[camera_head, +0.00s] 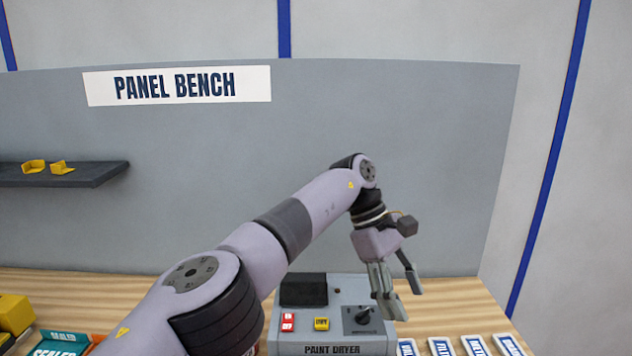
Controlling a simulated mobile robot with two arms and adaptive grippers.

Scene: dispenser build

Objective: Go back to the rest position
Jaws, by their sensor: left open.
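My left arm reaches in from the lower left across the view. Its left gripper (403,298) hangs open with its fingers pointing down and nothing between them. It shows in front of and over the right side of the grey paint dryer (345,293), near the dryer's black knob (362,316). Whether the fingers touch the dryer cannot be told. The dryer has a dark panel, a red switch and a yellow button. My right gripper is not in view.
A wooden bench (460,299) runs below a grey back panel (430,150) labelled PANEL BENCH. Several filter packs (474,345) lie at the lower right. A sealer box (58,345) and yellow parts (14,313) sit lower left. A dark shelf (60,176) holds two yellow brackets.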

